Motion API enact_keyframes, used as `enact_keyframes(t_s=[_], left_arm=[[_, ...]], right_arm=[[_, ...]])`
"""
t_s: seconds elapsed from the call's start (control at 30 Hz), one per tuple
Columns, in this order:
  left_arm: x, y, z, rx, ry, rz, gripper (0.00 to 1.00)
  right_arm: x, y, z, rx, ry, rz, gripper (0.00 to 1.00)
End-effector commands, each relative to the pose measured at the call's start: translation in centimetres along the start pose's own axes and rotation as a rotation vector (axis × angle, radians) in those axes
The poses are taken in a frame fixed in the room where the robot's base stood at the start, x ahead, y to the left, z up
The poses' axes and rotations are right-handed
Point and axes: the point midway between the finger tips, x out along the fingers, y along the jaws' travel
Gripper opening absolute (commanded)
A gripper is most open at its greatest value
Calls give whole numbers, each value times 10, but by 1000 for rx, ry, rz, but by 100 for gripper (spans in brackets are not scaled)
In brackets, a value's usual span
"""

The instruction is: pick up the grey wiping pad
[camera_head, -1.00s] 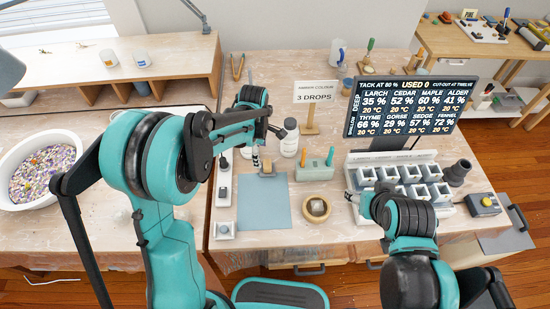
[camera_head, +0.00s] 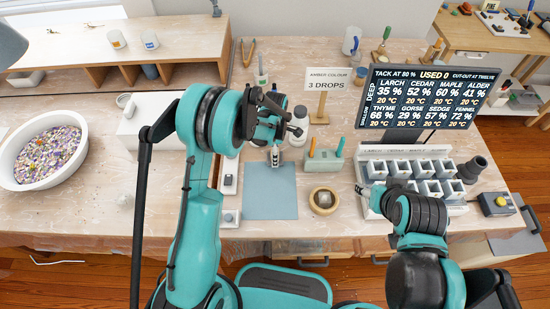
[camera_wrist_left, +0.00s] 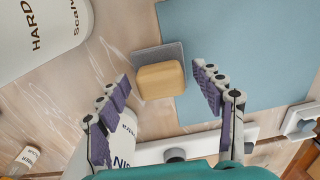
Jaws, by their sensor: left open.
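The grey wiping pad (camera_wrist_left: 174,53) shows in the left wrist view with a light wooden block (camera_wrist_left: 160,80) on it. It lies at the edge of the blue-grey mat (camera_wrist_left: 245,50). My left gripper (camera_wrist_left: 163,88) is open, with a purple-padded finger on each side of the block; I see no contact. In the head view my left gripper (camera_head: 275,158) points down over the far edge of the mat (camera_head: 270,198) and hides the pad. My right gripper (camera_head: 364,190) is beside the front left of the mould rack; its fingers are too small to read.
A white bottle (camera_head: 298,128) stands just right of my left gripper, near a green block (camera_head: 323,160) holding tools. A round wooden dish (camera_head: 323,201) is right of the mat. White moulds (camera_head: 425,188) stand below the display board (camera_head: 425,98). The mat's front is clear.

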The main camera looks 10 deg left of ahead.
Motion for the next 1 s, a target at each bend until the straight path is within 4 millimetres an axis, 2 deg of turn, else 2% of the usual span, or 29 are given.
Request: enact_keyframes(t_s=[0.17,0.37,0.73,0.87,1.0], left_arm=[[-1,0,0,0,0,0,67],[-1,0,0,0,0,0,14],[-6,0,0,0,0,0,14],[-28,-1,0,0,0,0,14],[-59,-3,0,0,0,0,14]], right_arm=[[-1,0,-1,0,0,0,56],[-1,0,-1,0,0,0,56],[-3,0,-2,0,0,0,56],[-10,0,-7,0,0,0,56],[-18,0,-13,0,0,0,56]])
